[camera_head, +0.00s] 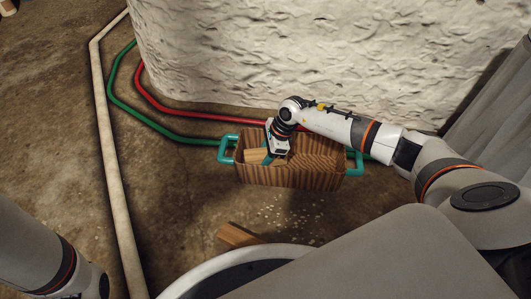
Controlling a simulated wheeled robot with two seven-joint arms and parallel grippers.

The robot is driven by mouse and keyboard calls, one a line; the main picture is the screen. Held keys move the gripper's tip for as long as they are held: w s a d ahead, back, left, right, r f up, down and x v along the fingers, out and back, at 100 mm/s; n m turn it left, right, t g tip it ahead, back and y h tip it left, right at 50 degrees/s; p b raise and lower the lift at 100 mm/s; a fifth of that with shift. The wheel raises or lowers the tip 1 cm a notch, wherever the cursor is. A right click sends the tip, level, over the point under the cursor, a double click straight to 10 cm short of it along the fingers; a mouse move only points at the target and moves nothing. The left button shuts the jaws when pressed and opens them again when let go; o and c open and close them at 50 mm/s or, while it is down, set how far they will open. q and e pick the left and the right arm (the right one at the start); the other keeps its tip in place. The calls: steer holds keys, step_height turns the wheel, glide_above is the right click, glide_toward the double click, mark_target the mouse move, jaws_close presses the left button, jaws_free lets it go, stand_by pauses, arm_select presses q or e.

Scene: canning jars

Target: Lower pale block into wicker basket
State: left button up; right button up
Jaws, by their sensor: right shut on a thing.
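The wicker basket (285,176) is brown with upright ribs and teal handles, and stands on the floor in front of the white wall. The pale block (256,156) is light wood and shows inside the basket's opening at the left side. My right gripper (272,160) reaches down into the basket and is shut on the pale block; its fingertips are partly hidden. I cannot tell whether the block touches the basket's bottom. My left arm shows at the lower left, but its gripper is out of view.
A brown wooden block (238,235) lies on the floor in front of the basket. Red (190,112), green (150,124) and cream (112,170) pipes run along the floor at the left. A rough white wall (310,50) stands behind. Pale specks are scattered before the basket.

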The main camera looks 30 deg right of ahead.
steer(key=o, duration=1.1)
steer(key=shift+o, duration=0.2)
